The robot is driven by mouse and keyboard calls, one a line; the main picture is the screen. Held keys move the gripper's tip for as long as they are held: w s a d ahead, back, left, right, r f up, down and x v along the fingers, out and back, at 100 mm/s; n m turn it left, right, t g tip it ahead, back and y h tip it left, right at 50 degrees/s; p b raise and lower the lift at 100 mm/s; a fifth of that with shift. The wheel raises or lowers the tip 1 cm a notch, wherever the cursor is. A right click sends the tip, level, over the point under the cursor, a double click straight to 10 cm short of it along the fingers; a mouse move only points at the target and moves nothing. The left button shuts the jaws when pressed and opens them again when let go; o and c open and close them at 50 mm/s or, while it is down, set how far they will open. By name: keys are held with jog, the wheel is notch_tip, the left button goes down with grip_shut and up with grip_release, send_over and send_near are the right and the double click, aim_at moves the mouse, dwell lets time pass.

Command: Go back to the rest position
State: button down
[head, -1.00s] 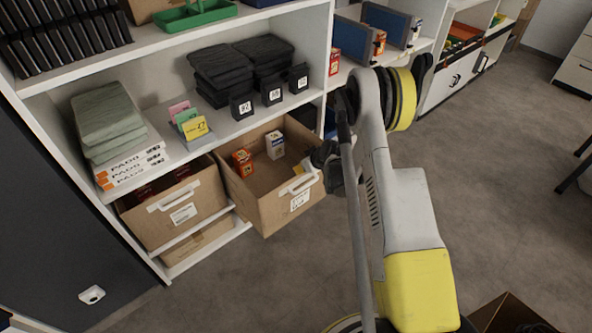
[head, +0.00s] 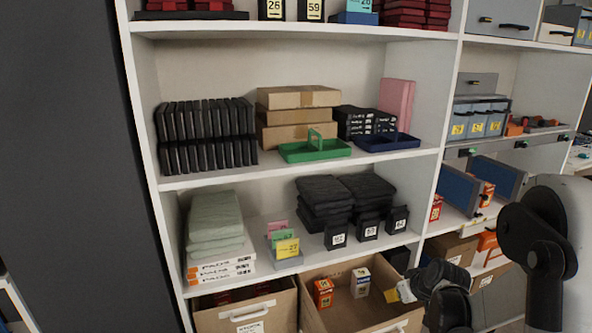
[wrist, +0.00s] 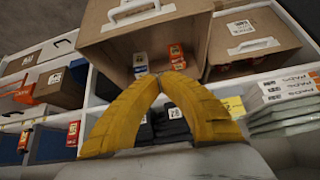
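My gripper (wrist: 155,78) fills the middle of the wrist view, its two yellow fingers meeting at the tips with nothing seen between them. In the head view my gripper (head: 392,295) is at the lower right, its yellow part in front of the pulled-out carton. The open carton (head: 345,314) holds an orange box (head: 323,292) and a white box (head: 361,282) that show over its rim. Both boxes also show beyond my fingers in the wrist view, which is upside down. My dark wrist hides the carton's right side.
A second carton (head: 245,314) sits beside it at the left. The white shelf unit (head: 300,178) above holds green folded cloths (head: 214,225), black cloths (head: 325,195), number cards (head: 287,248) and a green tray (head: 314,150). Blue dividers (head: 452,187) stand at the right.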

jog(key=s+a+r+m+h, duration=0.1)
jog(key=s+a+r, duration=0.2)
jog(key=s+r, duration=0.4)
jog(key=s+a+r, duration=0.4)
jog(key=s+r, duration=0.1)
jog(key=r, duration=0.3)
jog(key=s+a+r+m+h, duration=0.1)
jog(key=s+a+r, duration=0.2)
jog(key=s, duration=1.3)
jog(key=shift+s+m, duration=0.15)
jog(key=shift+m, duration=0.25)
